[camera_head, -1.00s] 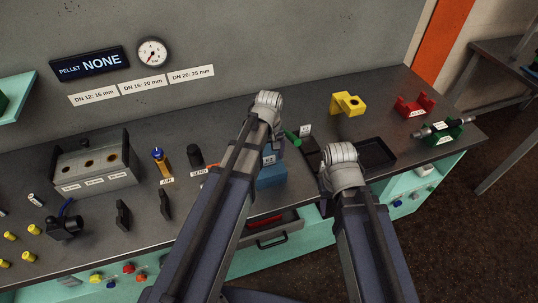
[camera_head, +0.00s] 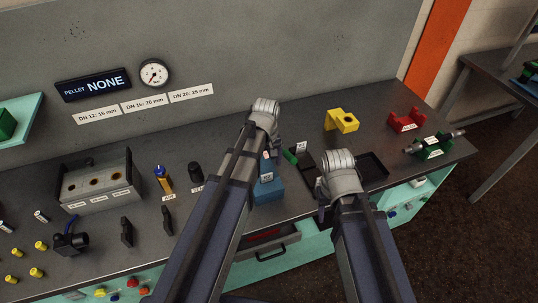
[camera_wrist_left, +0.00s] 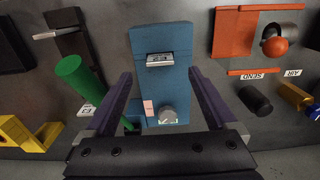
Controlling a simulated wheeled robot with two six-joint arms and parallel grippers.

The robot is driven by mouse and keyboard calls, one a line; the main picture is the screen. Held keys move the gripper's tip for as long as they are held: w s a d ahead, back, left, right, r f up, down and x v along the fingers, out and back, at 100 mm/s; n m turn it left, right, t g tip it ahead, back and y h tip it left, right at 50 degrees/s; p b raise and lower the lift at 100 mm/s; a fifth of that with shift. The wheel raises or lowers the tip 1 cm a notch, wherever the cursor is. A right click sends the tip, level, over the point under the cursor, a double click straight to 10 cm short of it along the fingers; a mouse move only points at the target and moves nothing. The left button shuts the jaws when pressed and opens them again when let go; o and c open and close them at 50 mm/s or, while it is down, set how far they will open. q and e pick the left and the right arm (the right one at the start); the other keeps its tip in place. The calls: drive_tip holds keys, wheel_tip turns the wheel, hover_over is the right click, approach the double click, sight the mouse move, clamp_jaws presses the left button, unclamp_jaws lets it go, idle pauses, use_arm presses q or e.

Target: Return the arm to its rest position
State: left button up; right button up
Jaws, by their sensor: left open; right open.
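My left arm (camera_head: 205,225) reaches over the workbench, its wrist bent down near the blue stand (camera_head: 268,190). My left gripper (camera_wrist_left: 160,75) is open in the left wrist view. Its two fingers stand on either side of the blue stand, which has a label and a round silver knob (camera_wrist_left: 168,116); nothing is gripped. I cannot tell whether the fingers touch it. My right arm (camera_head: 370,255) also reaches over the bench, beside the black tray (camera_head: 374,165). My right gripper (camera_head: 320,190) is mostly hidden behind its wrist and is open; no held object shows.
A yellow block (camera_head: 341,120), red holder (camera_head: 405,120) and green holder (camera_head: 432,147) stand at the right. A green cylinder (camera_wrist_left: 80,85) is close to the left gripper. A drawer (camera_head: 268,250) stands open below. A grey die block (camera_head: 98,184) is at the left.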

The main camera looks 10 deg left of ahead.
use_arm(q)
drive_tip(key=s+m, duration=0.6)
drive_tip(key=s, duration=0.3)
drive_tip(key=s+d+f+m+b, duration=0.1)
drive_tip(key=s+d+m, duration=0.1)
drive_tip(key=d, duration=0.3)
drive_tip(key=s+d+f+m+y+b, duration=0.1)
drive_tip(key=s+d+f+m+b, duration=0.1)
drive_tip(key=d, duration=0.3)
drive_tip(key=shift+s+d+m, duration=0.25)
drive_tip(key=shift+s+m, duration=0.05)
drive_tip(key=shift+s, duration=0.35)
drive_tip(key=shift+f, duration=0.1)
idle(1.0)
